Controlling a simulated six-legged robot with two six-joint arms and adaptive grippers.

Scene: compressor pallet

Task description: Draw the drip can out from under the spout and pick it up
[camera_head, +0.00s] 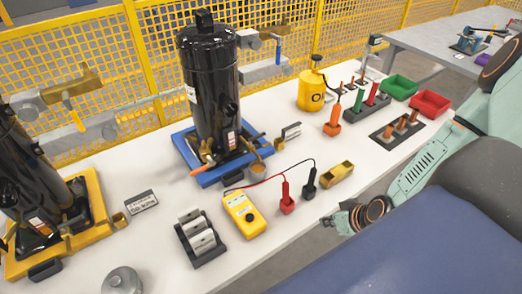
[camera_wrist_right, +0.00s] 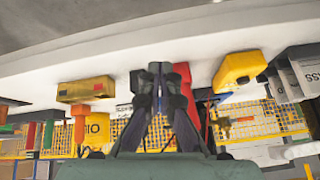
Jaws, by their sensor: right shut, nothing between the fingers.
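A black upright compressor (camera_head: 212,85) stands on a blue pallet (camera_head: 232,174). Small brass-coloured fittings sit low at its right side, and a small tan cup-like piece (camera_head: 265,150) shows at the pallet's right edge. I cannot tell surely whether this is the drip can or part of the spout. My right gripper (camera_head: 328,221) is at the table's front edge, well apart from the pallet. In the upside-down right wrist view its fingers (camera_wrist_right: 158,72) are together with nothing held, and neither pallet nor can is clear there. My left gripper is not in view.
Between gripper and pallet stand a yellow meter (camera_head: 244,215), a red probe (camera_head: 287,198), a black probe (camera_head: 309,185) and a yellow block (camera_head: 337,174). A slotted rack (camera_head: 201,238) is left of the meter. A second compressor stands on a yellow pallet (camera_head: 92,192) at left.

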